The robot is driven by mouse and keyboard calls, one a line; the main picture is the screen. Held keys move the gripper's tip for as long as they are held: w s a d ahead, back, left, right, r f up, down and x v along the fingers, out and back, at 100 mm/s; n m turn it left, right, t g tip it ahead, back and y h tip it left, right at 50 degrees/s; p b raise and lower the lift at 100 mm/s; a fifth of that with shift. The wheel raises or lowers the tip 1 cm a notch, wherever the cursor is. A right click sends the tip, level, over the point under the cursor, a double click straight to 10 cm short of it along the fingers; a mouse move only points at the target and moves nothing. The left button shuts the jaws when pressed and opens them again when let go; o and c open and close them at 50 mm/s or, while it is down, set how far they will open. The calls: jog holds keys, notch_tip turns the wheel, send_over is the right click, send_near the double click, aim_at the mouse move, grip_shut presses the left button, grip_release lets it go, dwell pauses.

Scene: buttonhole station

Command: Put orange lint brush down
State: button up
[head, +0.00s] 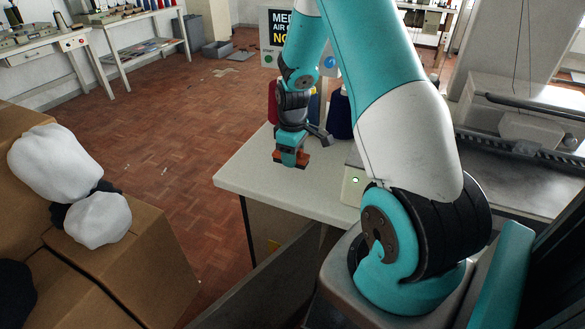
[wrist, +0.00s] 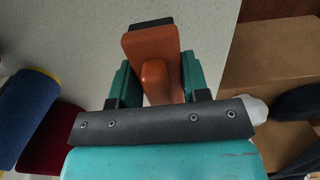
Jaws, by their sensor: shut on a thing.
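The orange lint brush (wrist: 150,45) is between the green fingers of my gripper (wrist: 154,78) in the wrist view. Its dark end points away from the gripper, over a pale surface. In the head view my gripper (head: 290,157) points down over the white table (head: 245,178), shut on the orange lint brush (head: 304,156). The brush is low, close to the table top. I cannot tell whether it touches the table. The fingers hide part of it.
A red thread cone (head: 272,101) and a dark blue cone (head: 340,115) stand behind the gripper. The table's front left is clear. Cardboard boxes (head: 150,270) with white bundles (head: 97,218) stand at left, across a floor gap. A sewing machine (head: 530,130) is at right.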

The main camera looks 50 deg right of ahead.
aim_at(293, 176)
jog(key=shift+f, duration=2.5)
jog(key=o, duration=1)
jog(key=shift+c, duration=0.2)
